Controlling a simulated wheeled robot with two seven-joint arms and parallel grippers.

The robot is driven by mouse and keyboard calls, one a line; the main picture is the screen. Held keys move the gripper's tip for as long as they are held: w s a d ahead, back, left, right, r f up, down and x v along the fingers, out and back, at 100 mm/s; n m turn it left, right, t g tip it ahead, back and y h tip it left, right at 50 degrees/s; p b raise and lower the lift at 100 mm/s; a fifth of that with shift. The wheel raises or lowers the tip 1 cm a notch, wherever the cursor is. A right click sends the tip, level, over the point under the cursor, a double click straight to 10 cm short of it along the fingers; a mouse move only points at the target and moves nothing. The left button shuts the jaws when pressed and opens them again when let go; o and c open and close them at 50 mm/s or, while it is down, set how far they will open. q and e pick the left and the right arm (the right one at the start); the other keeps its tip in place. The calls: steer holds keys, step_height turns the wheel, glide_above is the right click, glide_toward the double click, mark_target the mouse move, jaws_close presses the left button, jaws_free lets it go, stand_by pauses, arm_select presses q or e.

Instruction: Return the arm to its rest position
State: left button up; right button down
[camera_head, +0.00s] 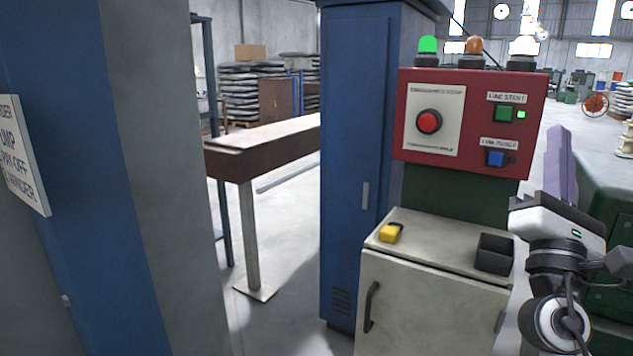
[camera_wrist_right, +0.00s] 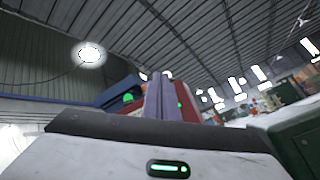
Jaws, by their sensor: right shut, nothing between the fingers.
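My right gripper (camera_head: 560,150) is at the right of the head view, raised in front of and to the right of the red control panel (camera_head: 480,120). Its purple-grey fingers point up and are shut together, with nothing between them. In the right wrist view the shut fingers (camera_wrist_right: 170,98) stand upright against the roof, with the panel partly hidden behind them. My left gripper is in neither view.
The panel has a red button (camera_head: 429,122), a green button (camera_head: 505,113) and a blue button (camera_head: 495,158). A blue cabinet (camera_head: 350,150) stands left. Green machinery (camera_head: 608,200) is close on the right.

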steer(key=a+f+m+g+y, duration=0.2)
steer(key=f+m+y, duration=0.1)
steer(key=f, duration=0.9)
steer(key=s+a+f+m+g+y, duration=0.1)
steer(key=a+f+m+g+y, duration=0.15)
steer(key=f, duration=1.05)
steer(key=a+f+m+g+y, duration=0.1)
steer(key=f+m+g+y, duration=0.25)
steer(key=f, duration=0.85)
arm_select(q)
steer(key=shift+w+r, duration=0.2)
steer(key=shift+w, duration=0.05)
arm_select(e)
steer(key=s+a+f+m+g+y, duration=0.2)
steer(key=s+a+f+m+g, duration=0.2)
steer(key=s+f, duration=0.9)
steer(key=s+a+f+m+g+y, duration=0.3)
steer(key=s+a+f+m, duration=0.5)
steer(key=s+f, duration=0.4)
steer(key=shift+s+f+g, duration=0.4)
steer(key=shift+f+g, duration=0.05)
steer(key=shift+g, duration=0.05)
